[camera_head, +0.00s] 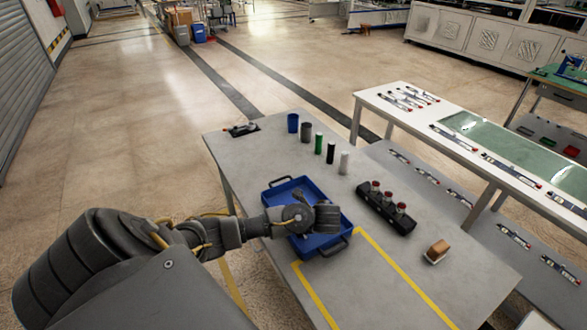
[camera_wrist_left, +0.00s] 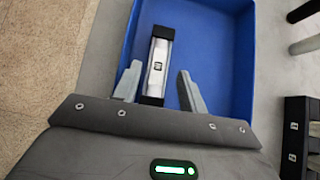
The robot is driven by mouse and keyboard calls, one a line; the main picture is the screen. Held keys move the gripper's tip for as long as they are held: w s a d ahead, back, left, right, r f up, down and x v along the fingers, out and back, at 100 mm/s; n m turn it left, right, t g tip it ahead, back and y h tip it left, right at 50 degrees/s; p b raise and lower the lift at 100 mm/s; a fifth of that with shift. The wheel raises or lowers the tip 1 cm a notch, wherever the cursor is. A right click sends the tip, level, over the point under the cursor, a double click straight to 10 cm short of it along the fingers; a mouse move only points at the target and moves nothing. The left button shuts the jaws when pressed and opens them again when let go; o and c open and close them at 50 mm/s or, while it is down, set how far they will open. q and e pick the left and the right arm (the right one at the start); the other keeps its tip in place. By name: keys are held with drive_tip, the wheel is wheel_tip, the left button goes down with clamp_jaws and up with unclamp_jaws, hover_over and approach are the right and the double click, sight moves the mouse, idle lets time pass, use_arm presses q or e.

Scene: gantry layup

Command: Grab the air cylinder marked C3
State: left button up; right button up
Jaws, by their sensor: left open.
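A silver air cylinder with black end caps (camera_wrist_left: 160,52) lies in the blue tray (camera_wrist_left: 221,12) in the left wrist view. It has a small dark square mark that I cannot read. My left gripper (camera_wrist_left: 158,80) is open, with one finger on each side of the cylinder's near half; a gap shows at the right finger. In the head view my left gripper (camera_head: 327,216) is over the blue tray (camera_head: 283,183), and the arm hides the cylinder. My right gripper is not in view.
Several upright cylindrical pieces, including a green one (camera_head: 319,143), stand behind the tray. A black rack with red-topped parts (camera_head: 385,210) and a brown block (camera_head: 437,251) are to the right. A white bench (camera_head: 385,108) stands beyond. The table's front right is clear.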

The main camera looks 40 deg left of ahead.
use_arm(q)
drive_tip(key=p+x, duration=0.1)
drive_tip(key=x, duration=0.4)
drive_tip(key=shift+a, duration=0.1)
drive_tip(key=shift+r, duration=0.1)
drive_tip(key=shift+s, duration=0.1)
drive_tip(key=shift+c, duration=0.3)
clamp_jaws()
